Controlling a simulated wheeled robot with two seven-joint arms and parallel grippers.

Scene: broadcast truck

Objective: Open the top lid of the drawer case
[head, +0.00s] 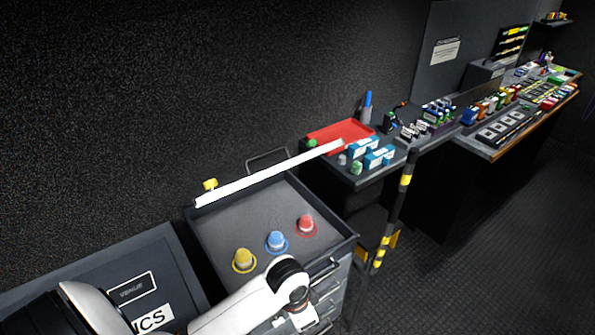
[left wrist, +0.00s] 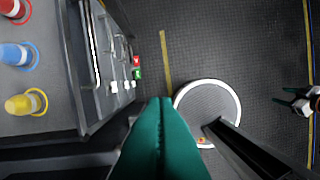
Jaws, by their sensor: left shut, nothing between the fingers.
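The drawer case (head: 203,247) stands at the centre of the head view, its flat grey top rimmed. On the top stand a yellow (head: 243,260), a blue (head: 277,241) and a red cone-like piece (head: 306,224). Drawer fronts with handles (head: 322,270) face the lower right. I cannot tell where a lid seam lies. My left arm crosses the case's near front corner; its gripper is mostly hidden there. In the left wrist view the left gripper's teal fingers (left wrist: 163,125) are shut and empty, beside the case front (left wrist: 100,60). My right gripper (left wrist: 283,98) shows small at the right edge.
A white bar (head: 270,176) runs above the case's back edge. A bench with a red tray (head: 342,136) and blue boxes (head: 380,156) stands to the right. A yellow-and-black striped post (head: 405,180) rises near the case. A dark case (head: 100,270) stands left. Floor is clear at right.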

